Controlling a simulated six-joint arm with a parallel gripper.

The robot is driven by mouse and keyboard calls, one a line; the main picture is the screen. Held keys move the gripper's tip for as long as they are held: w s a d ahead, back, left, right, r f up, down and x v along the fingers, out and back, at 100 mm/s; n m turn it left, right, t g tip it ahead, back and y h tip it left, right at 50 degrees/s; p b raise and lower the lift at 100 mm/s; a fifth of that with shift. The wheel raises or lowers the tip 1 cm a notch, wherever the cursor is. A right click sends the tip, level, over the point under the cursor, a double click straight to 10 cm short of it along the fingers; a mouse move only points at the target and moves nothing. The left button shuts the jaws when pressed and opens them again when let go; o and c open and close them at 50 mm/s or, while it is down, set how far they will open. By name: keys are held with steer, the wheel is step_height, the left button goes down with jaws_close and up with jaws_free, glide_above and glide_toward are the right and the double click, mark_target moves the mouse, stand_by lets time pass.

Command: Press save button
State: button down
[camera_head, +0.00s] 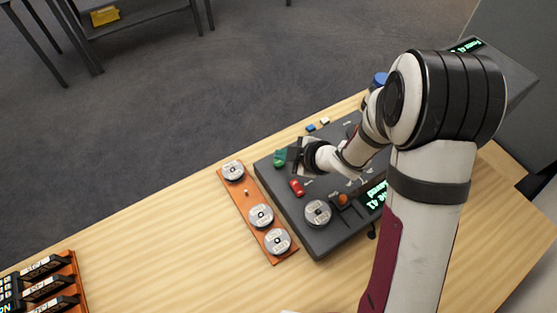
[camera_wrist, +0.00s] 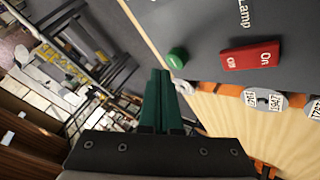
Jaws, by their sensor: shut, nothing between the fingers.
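A dark grey console (camera_head: 330,235) lies on the wooden table. In the wrist view a round green button (camera_wrist: 177,56) sits near the console's edge, close to my fingertips; its label is not visible. A red rocker switch (camera_wrist: 250,57) marked On and Off lies to its right, beside the word Lamp; it also shows in the head view (camera_head: 297,188). No label reading Save is legible. My gripper (camera_head: 281,158) is over the console's left part, with its green fingers shut and empty. They also show in the wrist view (camera_wrist: 160,74). I cannot tell whether they touch the button.
The console also bears a silver disc (camera_head: 318,212), an orange knob (camera_head: 343,198) and a green-text display (camera_head: 376,197). A wooden board (camera_head: 253,200) with silver discs stands left of it. Small blue (camera_head: 311,128) and white (camera_head: 325,121) pieces lie behind.

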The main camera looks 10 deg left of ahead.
mark_target(283, 164)
steer(key=shift+r, duration=2.5)
stand_by(3.4)
stand_by(0.3)
